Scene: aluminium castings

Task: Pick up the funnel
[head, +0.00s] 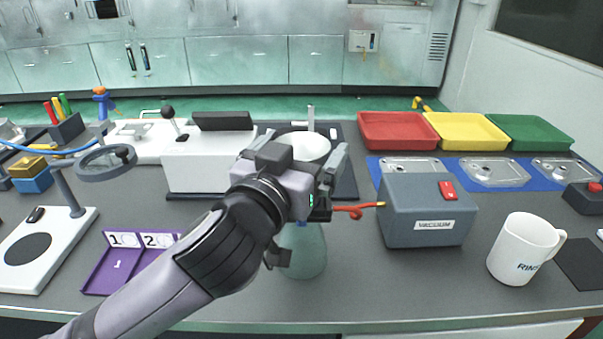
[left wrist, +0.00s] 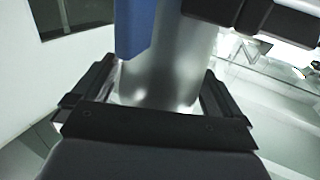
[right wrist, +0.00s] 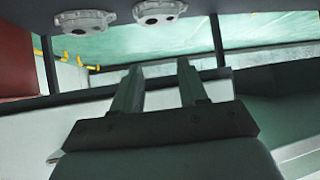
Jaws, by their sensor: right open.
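The white funnel (head: 306,146) sits at the middle of the table, its round top showing above my left gripper (head: 318,182). A pale green glass flask (head: 304,250) stands below it, partly hidden by my left arm. In the left wrist view, a pale grey-white round body (left wrist: 170,75), apparently the funnel, lies between the two fingers of my left gripper (left wrist: 163,85). The fingers are close to its sides; I cannot tell whether they press on it. My right gripper (right wrist: 160,75) is open and empty in its own wrist view and is out of the head view.
A grey vacuum box (head: 425,212) with a red hose stands right of the flask, beside a white mug (head: 525,249). A white machine (head: 207,160) stands at left behind. A purple tray (head: 97,280) lies front left. Red (head: 397,131), yellow and green trays line the back right.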

